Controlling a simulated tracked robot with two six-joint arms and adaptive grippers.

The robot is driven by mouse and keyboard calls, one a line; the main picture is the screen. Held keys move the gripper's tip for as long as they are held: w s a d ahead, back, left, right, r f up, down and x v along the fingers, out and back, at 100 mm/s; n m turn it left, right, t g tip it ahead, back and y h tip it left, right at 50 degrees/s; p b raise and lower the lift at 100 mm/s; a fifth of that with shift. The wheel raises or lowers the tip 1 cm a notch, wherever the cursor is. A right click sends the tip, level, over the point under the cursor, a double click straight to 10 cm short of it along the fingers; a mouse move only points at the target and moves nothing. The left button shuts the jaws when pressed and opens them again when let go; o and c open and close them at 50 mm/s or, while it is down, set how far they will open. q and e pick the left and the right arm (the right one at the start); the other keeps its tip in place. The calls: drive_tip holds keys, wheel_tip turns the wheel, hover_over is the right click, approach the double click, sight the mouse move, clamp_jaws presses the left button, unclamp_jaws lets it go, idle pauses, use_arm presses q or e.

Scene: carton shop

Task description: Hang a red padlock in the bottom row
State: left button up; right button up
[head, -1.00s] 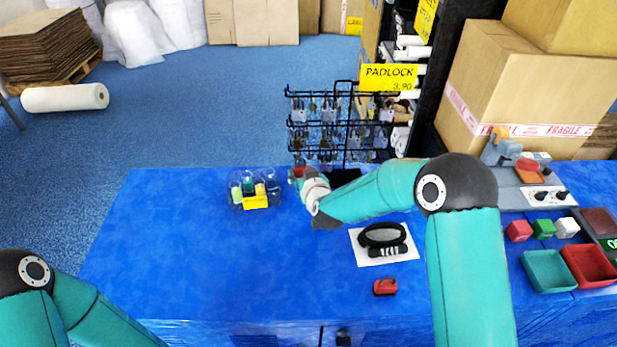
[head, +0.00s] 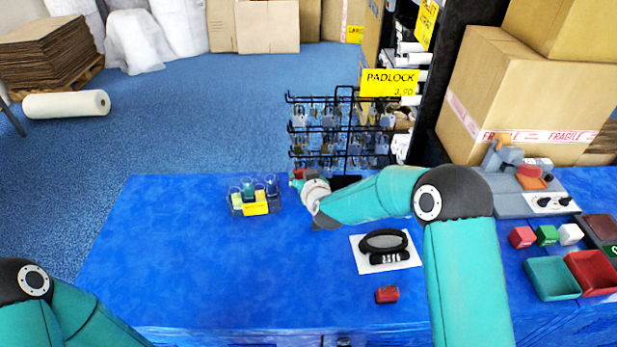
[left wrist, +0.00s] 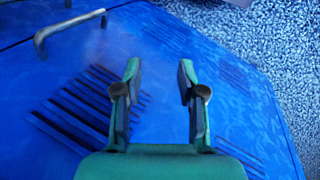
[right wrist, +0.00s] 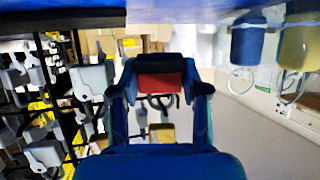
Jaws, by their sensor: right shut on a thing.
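My right gripper (right wrist: 160,98) is shut on a red padlock (right wrist: 160,84), whose body and hanging shackle show between the fingers in the right wrist view. In the head view the red padlock (head: 299,173) is a small red patch at the bottom left corner of the black wire rack (head: 349,125). Whether it touches a hook is hidden by the gripper. Grey padlocks (head: 299,117) hang on the rack's rows.
A clear holder with small cups (head: 234,202) stands left of the rack. A black cable lock on a white card (head: 385,262) and a small red item (head: 387,294) lie in front of it. Trays (head: 551,278) and a cardboard box (head: 490,100) are at right. The table's left is clear.

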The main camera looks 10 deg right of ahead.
drive_tip(key=o, duration=1.1)
